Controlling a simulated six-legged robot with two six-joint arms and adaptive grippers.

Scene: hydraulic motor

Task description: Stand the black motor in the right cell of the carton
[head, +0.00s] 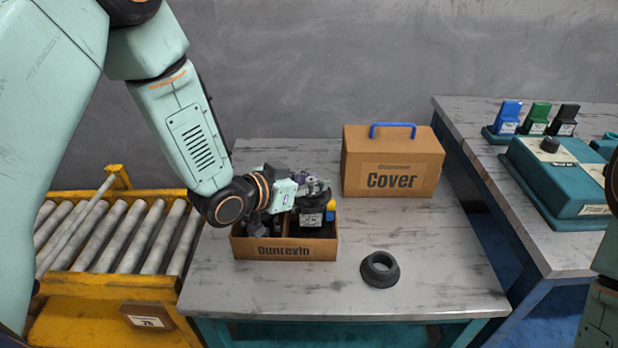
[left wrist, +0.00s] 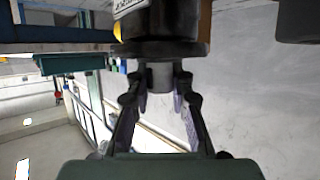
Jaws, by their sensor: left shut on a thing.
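The black motor (head: 312,217) is upright at the right cell of the brown carton (head: 322,249), with its pale label facing the front. I cannot tell whether its base rests on the carton floor. My left gripper (head: 316,188) reaches in from the left and is shut on the top of the motor. In the left wrist view the fingers (left wrist: 158,80) close around the motor's grey upper stub (left wrist: 159,75), with the black body (left wrist: 165,22) beyond. Dark parts show in the left cell, partly hidden by my arm. My right gripper is out of view.
A brown cover box (head: 393,165) with a blue handle stands behind right. A roller conveyor (head: 120,235) is at left. A second table holds a teal case (head: 560,178) and several coloured blocks.

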